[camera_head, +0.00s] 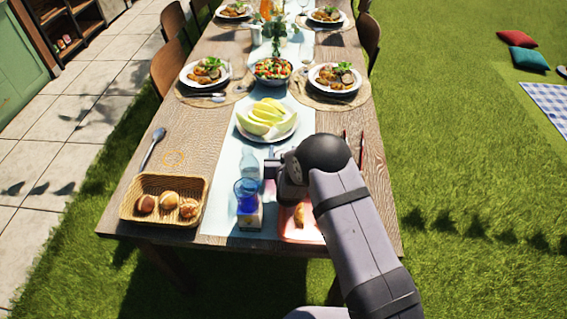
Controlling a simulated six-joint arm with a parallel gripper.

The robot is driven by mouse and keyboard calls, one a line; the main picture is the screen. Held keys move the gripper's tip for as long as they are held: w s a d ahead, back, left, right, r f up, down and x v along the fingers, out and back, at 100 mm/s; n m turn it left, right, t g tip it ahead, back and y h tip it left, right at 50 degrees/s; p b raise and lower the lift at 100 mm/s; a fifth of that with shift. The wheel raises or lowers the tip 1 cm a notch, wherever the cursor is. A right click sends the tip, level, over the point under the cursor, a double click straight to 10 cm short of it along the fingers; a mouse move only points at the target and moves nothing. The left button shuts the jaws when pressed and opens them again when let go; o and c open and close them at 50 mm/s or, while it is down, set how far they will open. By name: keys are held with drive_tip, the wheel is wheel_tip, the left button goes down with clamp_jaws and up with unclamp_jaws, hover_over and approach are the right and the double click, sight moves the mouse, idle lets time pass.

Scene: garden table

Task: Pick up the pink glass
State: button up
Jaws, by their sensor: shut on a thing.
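No glass that looks pink shows in the head view; one could be hidden behind my arm. My gripper (268,166) is over the front part of the table, pointing left. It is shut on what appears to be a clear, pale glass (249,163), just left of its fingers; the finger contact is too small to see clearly. A blue glass (246,190) is just in front of it, above a small box (249,218).
A bread basket (128,208) is at the front left, beside a spoon (152,148). A pink tray (290,236) with a pastry (299,215) is partly behind my arm. A melon plate (243,132), a salad bowl (272,83) and set plates stand further back.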

drive_tip(key=shift+r, duration=0.1)
wheel_tip(320, 180, up, 10)
drive_tip(key=b, duration=0.1)
drive_tip(key=shift+b, duration=0.3)
idle(0.4)
drive_tip(key=shift+a, duration=0.1)
